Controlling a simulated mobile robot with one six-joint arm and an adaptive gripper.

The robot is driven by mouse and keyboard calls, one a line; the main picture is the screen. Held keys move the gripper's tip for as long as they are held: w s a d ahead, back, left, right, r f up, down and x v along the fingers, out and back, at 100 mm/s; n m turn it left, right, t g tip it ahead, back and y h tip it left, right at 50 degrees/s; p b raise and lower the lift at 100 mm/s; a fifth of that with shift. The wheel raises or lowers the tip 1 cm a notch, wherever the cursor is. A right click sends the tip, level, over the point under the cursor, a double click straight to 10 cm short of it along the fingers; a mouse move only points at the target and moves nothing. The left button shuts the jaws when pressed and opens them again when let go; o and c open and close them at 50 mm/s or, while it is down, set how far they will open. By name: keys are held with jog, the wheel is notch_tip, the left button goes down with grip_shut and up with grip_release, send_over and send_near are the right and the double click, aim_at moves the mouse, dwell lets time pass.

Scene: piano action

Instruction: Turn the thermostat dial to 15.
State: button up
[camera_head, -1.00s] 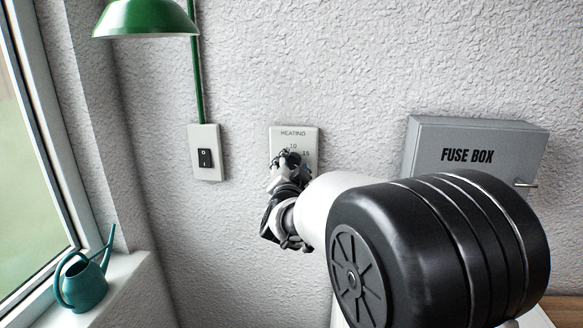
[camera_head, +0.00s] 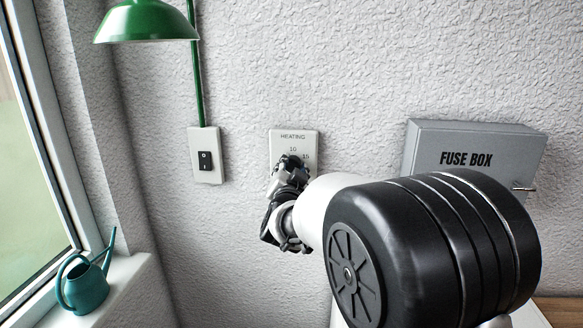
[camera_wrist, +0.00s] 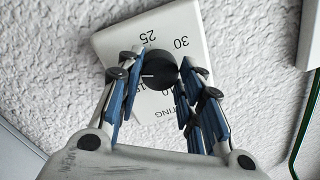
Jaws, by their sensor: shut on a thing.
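In the wrist view the plate (camera_wrist: 190,32) appears roughly upside down, with 25 and 30 at the top. The round black dial (camera_wrist: 160,66) sits between the fingers of my gripper (camera_wrist: 161,70), which is shut on it. A short pale mark on the dial faces the left finger, on the side of the partly hidden 15. The fingers cover some of the scale, so the exact reading is unclear.
A light switch (camera_head: 205,160) is left of the plate, below a green lamp (camera_head: 148,20). A grey fuse box (camera_head: 470,150) is on the right. A teal watering can (camera_head: 86,282) stands on the window sill at lower left.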

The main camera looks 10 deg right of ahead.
jog(key=n+p, duration=0.4)
jog(key=n, duration=0.1)
jog(key=shift+r+g, duration=0.2)
jog(key=shift+g, duration=0.1)
jog(key=shift+f+n+h+p, duration=0.1)
jog(key=shift+n+h+p, duration=0.3)
jog(key=shift+n+p, duration=1.65)
jog(key=shift+n, duration=0.35)
jog(key=o, duration=1.1)
jog(key=shift+c, duration=0.2)
jog(key=shift+s, duration=0.1)
jog(key=v, duration=1.1)
jog(key=shift+s, duration=0.4)
jog(key=shift+a, duration=0.15)
